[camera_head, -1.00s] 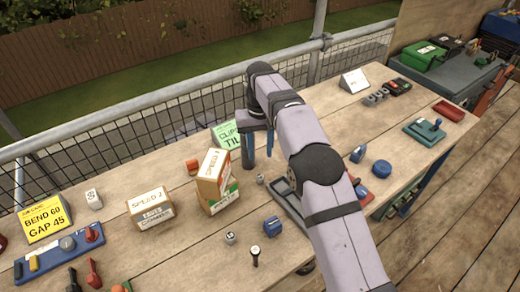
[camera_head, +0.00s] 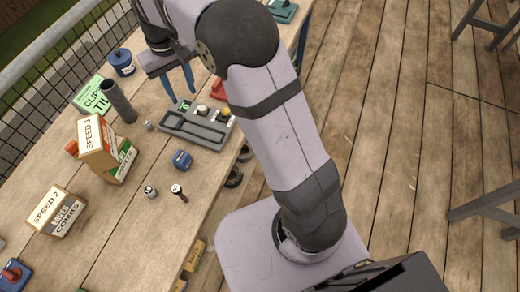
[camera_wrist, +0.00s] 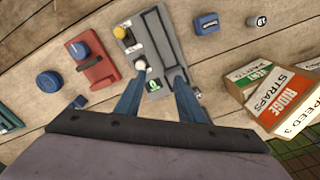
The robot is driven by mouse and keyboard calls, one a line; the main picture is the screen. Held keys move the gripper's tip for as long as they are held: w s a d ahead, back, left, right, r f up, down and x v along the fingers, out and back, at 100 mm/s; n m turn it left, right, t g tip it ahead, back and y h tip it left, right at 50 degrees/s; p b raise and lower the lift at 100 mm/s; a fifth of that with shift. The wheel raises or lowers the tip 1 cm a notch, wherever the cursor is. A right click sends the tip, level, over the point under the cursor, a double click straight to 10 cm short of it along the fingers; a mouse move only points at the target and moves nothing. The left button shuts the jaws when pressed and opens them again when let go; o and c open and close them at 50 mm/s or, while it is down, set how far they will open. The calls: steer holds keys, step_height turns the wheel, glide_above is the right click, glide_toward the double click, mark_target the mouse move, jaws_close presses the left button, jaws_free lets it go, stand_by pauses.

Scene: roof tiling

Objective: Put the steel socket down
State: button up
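My gripper (camera_head: 178,92) is over the far side of a grey tray (camera_head: 195,132). Its blue fingers are apart in both views, with nothing seen held between them. In the wrist view, my gripper (camera_wrist: 158,74) has the tray (camera_wrist: 165,40) under its fingertips. A small steel socket (camera_head: 148,126) stands upright on the table just left of the tray. I cannot tell which one the task names.
A blue block (camera_head: 182,159) and a dark upright pin (camera_head: 179,192) stand in front of the tray. Cardboard boxes (camera_head: 105,150), a dark tube (camera_head: 118,102) and a blue round container (camera_head: 122,62) stand to the left.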

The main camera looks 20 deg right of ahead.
steer(key=s+d+f+m, duration=0.1)
steer(key=s+d+f, duration=0.1)
steer(key=s+d, duration=0.4)
steer(key=s+d+f+m, duration=0.1)
steer(key=s+d+f, duration=0.2)
steer(key=s+d, duration=0.4)
steer(key=s, duration=0.9)
steer(key=shift+s+m, duration=0.2)
steer(key=shift+m, duration=0.1)
steer(key=shift+o, duration=0.6)
steer(key=shift+s+f, duration=0.35)
steer(key=shift+s, duration=0.15)
